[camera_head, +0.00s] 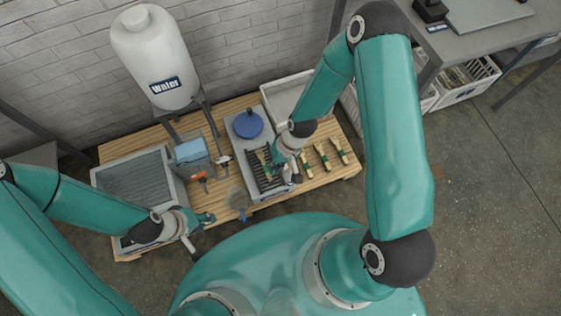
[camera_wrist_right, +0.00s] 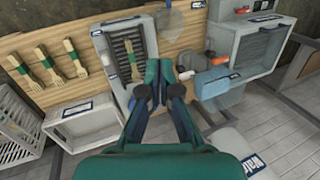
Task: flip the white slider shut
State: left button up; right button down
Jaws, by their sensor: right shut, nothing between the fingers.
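A blue-grey dispenser box (camera_head: 191,154) stands on the wooden table, and it also shows in the right wrist view (camera_wrist_right: 222,88). An orange handle (camera_head: 200,177) sits on its front, with a small pale piece (camera_head: 223,160) to the right; I cannot tell whether that is the white slider. My right gripper (camera_head: 277,160) is shut and empty over the grey slotted tray, to the right of the dispenser. In the right wrist view (camera_wrist_right: 167,68) its fingers cover part of the tray. My left gripper (camera_head: 205,217) is near the table's front edge; its finger gap is unclear.
The grey tray (camera_head: 240,150) holds a blue round lid (camera_head: 248,124). Several banded wooden pieces (camera_head: 322,155) lie to its right. A grey basin (camera_head: 130,180) is at the left, a white water tank (camera_head: 155,60) behind. A clear round object (camera_head: 238,198) is by the front edge.

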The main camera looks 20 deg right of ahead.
pick_arm(q)
notch_tip(320, 180, down, 28)
jog(key=b, duration=2.5)
pick_arm(e)
jog(key=w+d+f+g+h, duration=0.1)
jog(key=w+d+f, duration=0.3)
jog(key=w+f, duration=0.6)
jog(key=w+d+f+g+h, duration=0.1)
jog(key=w+d+f+h, duration=0.1)
jog(key=w+d+f, duration=0.3)
jog(key=w+f, duration=0.4)
jog(key=w, duration=0.1)
jog(key=shift+f+n+g+h, duration=0.3)
jog(key=shift+f+h, duration=0.05)
jog(key=shift+h, duration=0.05)
